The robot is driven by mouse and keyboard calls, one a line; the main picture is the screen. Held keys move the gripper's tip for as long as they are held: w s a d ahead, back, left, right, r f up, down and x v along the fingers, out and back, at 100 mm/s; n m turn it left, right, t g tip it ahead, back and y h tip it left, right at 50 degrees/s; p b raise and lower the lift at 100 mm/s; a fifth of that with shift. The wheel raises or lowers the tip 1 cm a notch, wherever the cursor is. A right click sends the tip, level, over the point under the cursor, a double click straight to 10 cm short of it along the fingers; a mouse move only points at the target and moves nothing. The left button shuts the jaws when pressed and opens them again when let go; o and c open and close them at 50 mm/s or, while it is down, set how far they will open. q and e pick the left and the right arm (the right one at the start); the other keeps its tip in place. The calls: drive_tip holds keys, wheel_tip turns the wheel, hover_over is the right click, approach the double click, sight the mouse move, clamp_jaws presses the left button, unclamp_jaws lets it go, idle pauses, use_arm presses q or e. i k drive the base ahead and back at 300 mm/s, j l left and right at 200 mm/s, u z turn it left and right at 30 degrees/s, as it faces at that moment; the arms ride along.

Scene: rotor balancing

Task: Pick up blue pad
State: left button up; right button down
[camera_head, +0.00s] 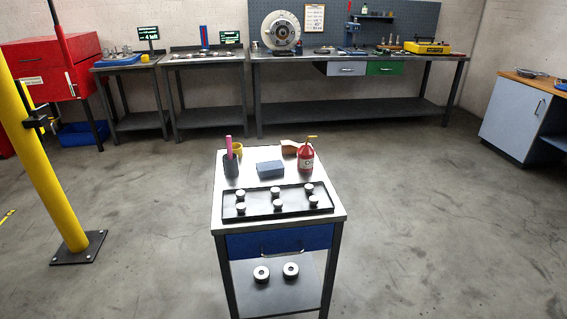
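The blue pad (270,168) is a flat rectangular block. It lies on the top of the small metal cart (335,205), behind the black tray (251,213). A dark cup (231,165) with a pink stick stands to its left, and a red bottle (305,160) stands to its right. Nothing covers the pad. Neither of my grippers shows in the head view.
Several metal knobs stand in the black tray. A yellow ring (237,149) and a brown item (290,147) sit at the cart's back edge. A yellow post (47,165) stands at left. Workbenches (360,58) line the back wall. The floor around the cart is clear.

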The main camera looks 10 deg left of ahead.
sight(275, 168)
drive_tip(key=i+l, duration=0.65)
drive_tip(key=l, duration=0.15)
drive_tip(key=u, duration=0.05)
